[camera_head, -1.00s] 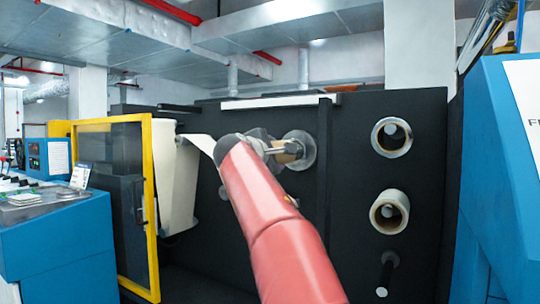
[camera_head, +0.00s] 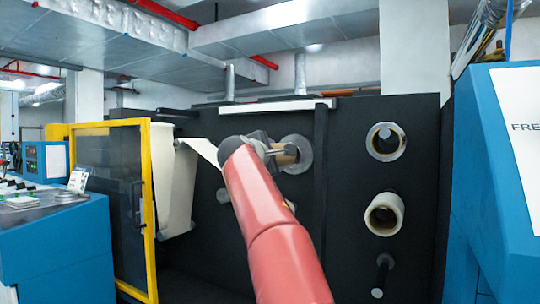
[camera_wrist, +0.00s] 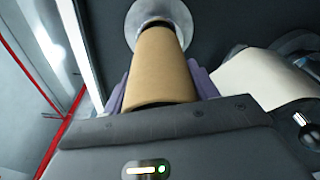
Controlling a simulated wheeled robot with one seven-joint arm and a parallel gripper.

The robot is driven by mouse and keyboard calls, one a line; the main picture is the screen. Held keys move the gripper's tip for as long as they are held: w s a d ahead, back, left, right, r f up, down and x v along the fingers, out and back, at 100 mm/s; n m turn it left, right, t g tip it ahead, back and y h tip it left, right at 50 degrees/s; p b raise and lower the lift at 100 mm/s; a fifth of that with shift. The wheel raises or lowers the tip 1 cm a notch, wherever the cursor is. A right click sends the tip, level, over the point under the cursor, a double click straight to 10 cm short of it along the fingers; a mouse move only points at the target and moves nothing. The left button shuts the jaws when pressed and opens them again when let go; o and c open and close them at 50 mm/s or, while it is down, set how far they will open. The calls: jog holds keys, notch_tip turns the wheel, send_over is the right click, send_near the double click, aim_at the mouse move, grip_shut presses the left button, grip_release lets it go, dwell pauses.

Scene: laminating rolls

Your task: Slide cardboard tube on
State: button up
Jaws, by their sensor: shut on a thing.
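The tan cardboard tube (camera_wrist: 162,62) is in the wrist view, pointing away from me toward a round metal flange (camera_wrist: 158,14) on the dark machine wall. My gripper (camera_wrist: 161,88) is shut on the tube, with a purple finger on each side of it. In the head view my gripper (camera_head: 268,150) is at the flange (camera_head: 304,155), and a little of the tube (camera_head: 286,156) shows between them. The tube's far end appears to be at the flange. The spindle is hidden, so I cannot tell how far the tube is around it.
On the black machine panel (camera_head: 345,200) to the right are an upper flange (camera_head: 400,150), a pale roll (camera_head: 384,214) and a bare spindle (camera_head: 381,274). A white film web (camera_head: 174,185) and yellow-framed door (camera_head: 150,220) stand left. Blue cabinets flank both sides.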

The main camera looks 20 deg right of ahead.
jog(key=shift+w+d+r, duration=0.15)
jog(key=shift+d+r, duration=0.1)
